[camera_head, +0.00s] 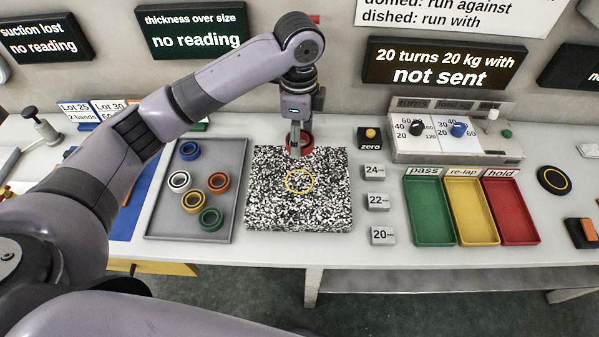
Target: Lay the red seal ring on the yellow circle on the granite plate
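The red seal ring (308,143) is at the far edge of the speckled black-and-white granite plate (325,205). My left gripper (295,152) points down there, its narrow fingers close together and apparently shut on the ring, hiding part of it. Whether the ring touches the plate or hangs just above it is hard to tell. The thin yellow circle (299,192) on the plate is empty and lies nearer to me than the gripper. My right gripper is not in view.
A grey tray (168,225) left of the plate holds several rings in blue, white, orange, yellow and green. Marked blocks (378,202) stand close to the plate's right. Green, yellow and red bins (433,210) and a control box (455,150) are farther right.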

